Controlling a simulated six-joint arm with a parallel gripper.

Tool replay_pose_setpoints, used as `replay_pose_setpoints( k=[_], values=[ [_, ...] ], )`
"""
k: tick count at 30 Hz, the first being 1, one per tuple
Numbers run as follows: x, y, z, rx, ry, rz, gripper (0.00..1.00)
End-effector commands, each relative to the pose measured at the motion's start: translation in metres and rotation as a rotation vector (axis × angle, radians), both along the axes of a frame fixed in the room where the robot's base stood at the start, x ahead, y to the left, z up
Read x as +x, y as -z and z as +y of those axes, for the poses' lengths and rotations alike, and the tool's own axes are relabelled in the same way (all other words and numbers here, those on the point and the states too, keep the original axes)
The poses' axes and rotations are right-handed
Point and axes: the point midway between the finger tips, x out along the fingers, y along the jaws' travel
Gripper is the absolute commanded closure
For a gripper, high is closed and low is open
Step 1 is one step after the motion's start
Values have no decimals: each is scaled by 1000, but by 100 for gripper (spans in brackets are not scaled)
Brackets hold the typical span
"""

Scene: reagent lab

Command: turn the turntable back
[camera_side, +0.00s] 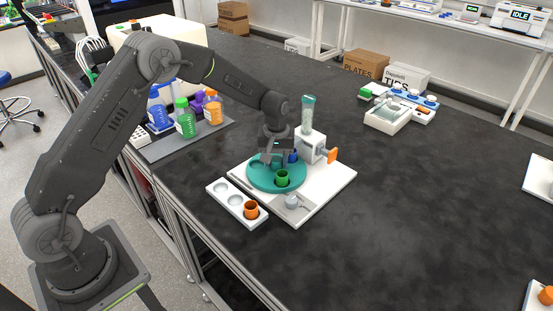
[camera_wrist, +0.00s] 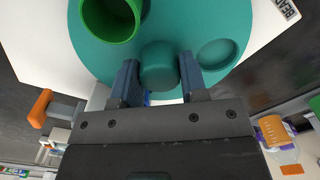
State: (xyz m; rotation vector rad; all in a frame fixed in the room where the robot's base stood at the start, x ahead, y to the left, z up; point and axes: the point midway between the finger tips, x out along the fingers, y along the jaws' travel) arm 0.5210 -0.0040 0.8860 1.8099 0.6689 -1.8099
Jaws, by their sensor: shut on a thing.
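The teal turntable (camera_side: 258,184) sits on a white base plate (camera_side: 325,196). A green cup (camera_side: 283,178) stands on it at the near side, and a blue cup (camera_side: 294,156) stands at the far side near the dispenser. In the wrist view the green cup (camera_wrist: 112,18) is at top left and an empty round recess (camera_wrist: 218,55) is at right. A teal knob (camera_wrist: 158,66) rises from the turntable. My gripper (camera_wrist: 159,78) is shut on this knob, one finger on each side. In the side view my gripper (camera_side: 276,153) hides much of the knob.
The dispenser (camera_side: 312,147) with a clear tube and an orange handle (camera_side: 332,155) stands behind the turntable. A white rack (camera_side: 231,197) in front holds an orange cup (camera_side: 251,210). Bottles (camera_side: 186,122) stand on a tray at left.

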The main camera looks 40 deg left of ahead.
Motion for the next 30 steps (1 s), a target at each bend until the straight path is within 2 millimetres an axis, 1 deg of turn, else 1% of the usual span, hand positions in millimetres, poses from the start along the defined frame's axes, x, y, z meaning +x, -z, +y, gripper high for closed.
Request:
replay_pose_setpoints(
  k=[11,30],
  values=[
    [0,0,0,1,110,1,100],
    [1,0,0,1,429,0,100]
  ],
)
